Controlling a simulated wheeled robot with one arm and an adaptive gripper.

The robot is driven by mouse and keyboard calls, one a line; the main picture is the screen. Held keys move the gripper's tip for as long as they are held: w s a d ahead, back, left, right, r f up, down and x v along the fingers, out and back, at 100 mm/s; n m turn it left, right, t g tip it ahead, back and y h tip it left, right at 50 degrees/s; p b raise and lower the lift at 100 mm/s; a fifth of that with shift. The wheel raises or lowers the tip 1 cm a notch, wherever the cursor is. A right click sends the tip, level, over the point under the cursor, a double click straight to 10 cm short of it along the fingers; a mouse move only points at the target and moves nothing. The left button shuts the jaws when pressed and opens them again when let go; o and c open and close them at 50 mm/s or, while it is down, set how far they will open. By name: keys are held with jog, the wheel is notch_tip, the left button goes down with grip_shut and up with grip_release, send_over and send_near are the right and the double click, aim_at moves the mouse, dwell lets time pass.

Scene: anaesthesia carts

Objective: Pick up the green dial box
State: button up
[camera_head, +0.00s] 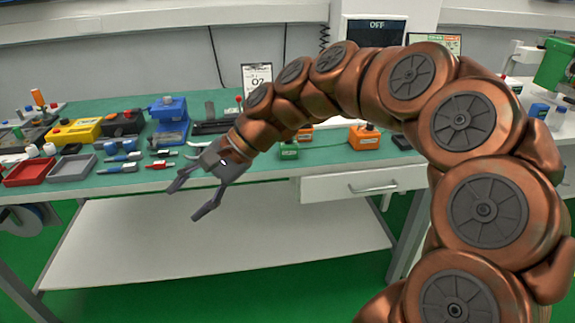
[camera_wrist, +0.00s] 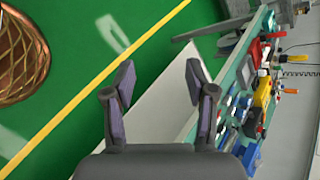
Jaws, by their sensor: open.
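The green dial box (camera_head: 289,151) stands on the green bench top near its front edge, in the head view, just right of and below my forearm. A small orange box is right behind it. My gripper (camera_head: 190,196) is open and empty. It hangs in front of the bench's front edge, left of the green box and lower than the bench top. In the wrist view my two fingers (camera_wrist: 158,88) are spread apart with nothing between them. I cannot make out the green box in the wrist view.
An orange box (camera_head: 364,137) stands farther right on the bench, above a white drawer (camera_head: 362,184). Pens, a blue device (camera_head: 169,121), a grey tray (camera_head: 72,168) and a red tray (camera_head: 30,172) fill the left. A white lower shelf (camera_head: 200,240) lies below.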

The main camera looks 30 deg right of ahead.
jog(key=w+d+f+m+t+y+b, duration=0.1)
jog(key=w+d+m+t+y+b, duration=0.15)
jog(key=w+d+m, duration=0.4)
jog(key=m+t+b, duration=0.7)
jog(key=m+t, duration=0.1)
jog(key=m, duration=0.1)
send_over(289, 149)
jog(key=s+a, duration=0.4)
jog(key=a, duration=0.2)
notch_tip(289, 149, down, 5)
jog(key=d+f+m+t+h, duration=0.1)
jog(key=d, duration=0.2)
jog(key=d+f+m+t+h+b, duration=0.1)
jog(key=d+f+m, duration=0.1)
jog(key=d, duration=0.2)
jog(key=d+f+m+t+h+b, duration=0.1)
jog(key=d+m, duration=0.1)
jog(key=d, duration=0.2)
jog(key=shift+d+f+h, duration=0.1)
jog(key=shift+f+h, duration=0.1)
jog(key=shift+h, duration=0.15)
jog(key=shift+w, duration=0.2)
jog(key=shift+r+b+x, duration=0.15)
jog(key=shift+b+x, duration=0.35)
jog(key=shift+x, duration=1.3)
jog(key=shift+r+b+x, duration=0.15)
jog(key=shift+b+x, duration=0.35)
jog(key=shift+x, duration=1.3)
jog(key=shift+s, duration=0.1)
grip_shut()
